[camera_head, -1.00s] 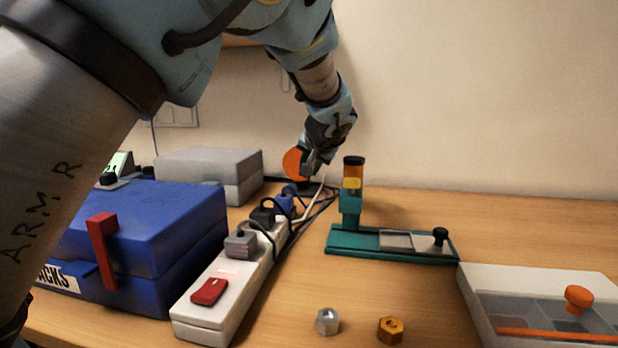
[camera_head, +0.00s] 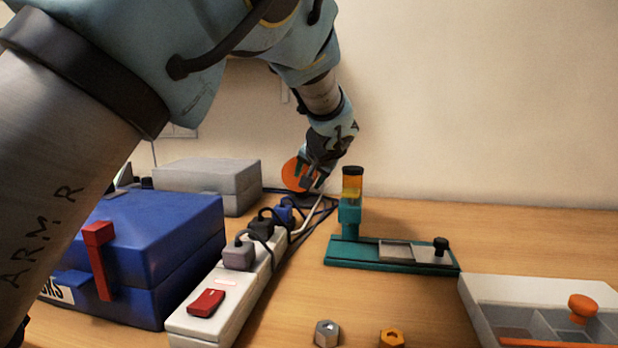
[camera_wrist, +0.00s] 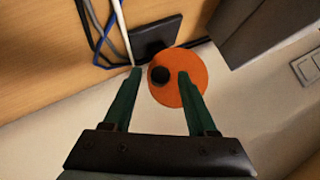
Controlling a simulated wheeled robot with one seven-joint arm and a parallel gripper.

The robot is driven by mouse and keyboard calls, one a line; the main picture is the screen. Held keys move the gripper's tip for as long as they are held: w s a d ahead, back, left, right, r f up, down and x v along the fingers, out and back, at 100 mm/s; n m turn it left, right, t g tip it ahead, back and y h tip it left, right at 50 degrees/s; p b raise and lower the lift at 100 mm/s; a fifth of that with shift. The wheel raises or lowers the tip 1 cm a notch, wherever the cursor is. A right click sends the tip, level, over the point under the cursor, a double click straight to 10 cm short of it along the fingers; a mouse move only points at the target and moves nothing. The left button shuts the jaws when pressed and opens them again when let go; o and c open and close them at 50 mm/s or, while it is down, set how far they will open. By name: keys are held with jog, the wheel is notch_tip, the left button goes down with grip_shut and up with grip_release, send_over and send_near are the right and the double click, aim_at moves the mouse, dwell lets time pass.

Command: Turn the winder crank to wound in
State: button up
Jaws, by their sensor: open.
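The winder is an orange disc (camera_head: 293,174) at the back of the bench, in front of the wall. In the wrist view the orange disc (camera_wrist: 190,92) carries a round black crank knob (camera_wrist: 160,75) off its centre. My gripper (camera_wrist: 160,73) is open, with one green finger on each side of the knob; I cannot tell if either finger touches it. In the head view my gripper (camera_head: 316,181) is at the right side of the disc and hides part of it. The knob is hidden there.
A power strip (camera_head: 213,322) with plugs and cables runs toward the winder. A blue case (camera_head: 150,235) and grey box (camera_head: 205,180) stand left. A teal fixture (camera_head: 390,257) stands right, near a compartment tray (camera_head: 530,287). Two nuts (camera_head: 327,333) lie in front.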

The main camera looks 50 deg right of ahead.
jog(key=b+v, duration=0.1)
jog(key=v, duration=0.9)
jog(key=shift+s+a+r+b, duration=0.15)
jog(key=shift+s+r+b, duration=0.1)
jog(key=shift+b, duration=0.1)
